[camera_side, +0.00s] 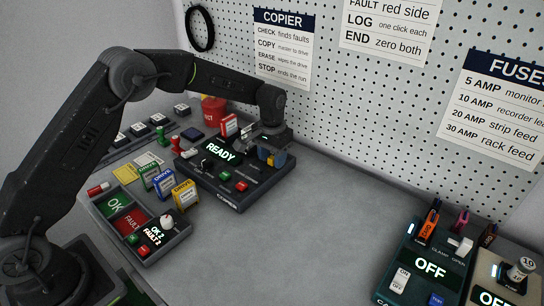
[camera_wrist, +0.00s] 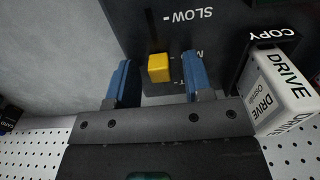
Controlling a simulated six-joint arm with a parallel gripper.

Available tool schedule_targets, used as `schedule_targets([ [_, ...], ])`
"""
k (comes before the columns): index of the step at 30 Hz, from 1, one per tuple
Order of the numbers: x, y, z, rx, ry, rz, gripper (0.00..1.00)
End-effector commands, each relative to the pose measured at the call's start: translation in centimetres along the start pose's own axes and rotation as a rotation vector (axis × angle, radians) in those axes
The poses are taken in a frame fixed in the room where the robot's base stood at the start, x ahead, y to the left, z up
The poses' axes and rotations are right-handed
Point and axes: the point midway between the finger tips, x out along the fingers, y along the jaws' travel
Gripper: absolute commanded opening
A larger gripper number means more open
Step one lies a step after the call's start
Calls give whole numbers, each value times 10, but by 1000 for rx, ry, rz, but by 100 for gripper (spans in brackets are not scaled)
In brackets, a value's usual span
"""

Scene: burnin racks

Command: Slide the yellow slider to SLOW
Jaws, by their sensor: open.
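The yellow slider (camera_wrist: 159,68) is a small block knob on the dark copier box, near the box's edge in the wrist view. A dark slot runs from it toward the top of the picture, beside the SLOW mark (camera_wrist: 193,15). A second mark starting with M is partly hidden behind a finger. My gripper (camera_wrist: 152,82) is open, with one blue finger on each side of the slider and a gap to both. In the side view my gripper (camera_side: 270,158) is over the right back part of the copier box (camera_side: 254,193), and the slider there is hard to make out.
A white DRIVE cartridge (camera_wrist: 284,88) stands in the COPY slot right beside my gripper's right finger in the wrist view. The copier display (camera_side: 221,151) reads READY. Several drives (camera_side: 185,194) and a tray (camera_side: 150,247) lie left. The table (camera_side: 310,220) right of the copier is bare.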

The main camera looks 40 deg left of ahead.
Motion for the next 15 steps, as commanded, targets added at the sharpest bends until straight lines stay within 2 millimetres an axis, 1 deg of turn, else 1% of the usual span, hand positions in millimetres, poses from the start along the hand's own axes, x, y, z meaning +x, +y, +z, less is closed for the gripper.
schedule_targets([
  [8,2,0,0,0,0,0,47],
  [11,2,0,0,0,0,0,39],
  [15,2,0,0,0,0,0,26],
])
